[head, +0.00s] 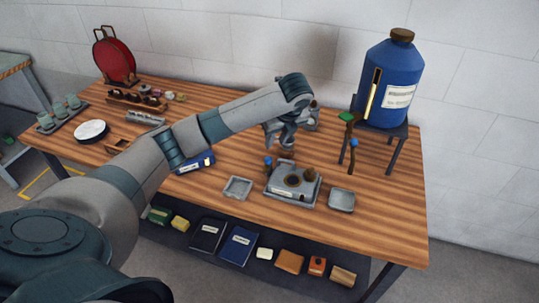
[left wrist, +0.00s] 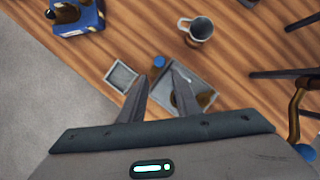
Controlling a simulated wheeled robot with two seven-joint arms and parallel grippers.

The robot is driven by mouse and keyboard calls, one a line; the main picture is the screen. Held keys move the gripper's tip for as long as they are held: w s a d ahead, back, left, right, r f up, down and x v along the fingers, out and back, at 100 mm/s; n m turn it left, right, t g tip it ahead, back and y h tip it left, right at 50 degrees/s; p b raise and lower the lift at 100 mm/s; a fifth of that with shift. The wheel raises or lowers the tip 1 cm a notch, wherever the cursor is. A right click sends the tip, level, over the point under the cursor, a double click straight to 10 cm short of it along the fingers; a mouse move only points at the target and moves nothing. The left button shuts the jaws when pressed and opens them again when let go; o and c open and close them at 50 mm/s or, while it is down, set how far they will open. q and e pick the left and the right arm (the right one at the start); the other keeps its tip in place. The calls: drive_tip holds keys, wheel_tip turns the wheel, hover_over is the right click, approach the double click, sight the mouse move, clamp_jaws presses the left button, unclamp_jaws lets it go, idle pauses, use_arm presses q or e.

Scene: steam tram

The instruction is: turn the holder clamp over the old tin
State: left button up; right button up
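A grey metal holder plate (head: 283,193) lies near the table's front edge, with a dark ring and pale centre (head: 292,180) and a brown round knob (head: 310,174) on top. A blue-topped post (head: 268,162) stands at its back left corner; it also shows in the left wrist view (left wrist: 159,62). I cannot tell which part is the clamp or the old tin. My left gripper (head: 286,152) is above and behind the plate. In the left wrist view its two fingers (left wrist: 160,85) are apart, with nothing between them; they hide part of the plate. My right gripper is not in view.
Small grey trays stand left (head: 238,188) and right (head: 341,200) of the plate. A metal mug (left wrist: 197,30) is behind it. A blue tank (head: 388,85) on a stand, with a blue-ended lever (head: 354,145), is at the right. A blue box (head: 195,162) lies left.

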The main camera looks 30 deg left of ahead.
sight(269, 159)
use_arm(q)
drive_tip(key=p+x, duration=0.3)
drive_tip(key=x, duration=0.8)
drive_tip(key=shift+p+x, duration=0.3)
drive_tip(key=shift+x, duration=0.45)
drive_tip(key=shift+s, duration=0.1)
clamp_jaws()
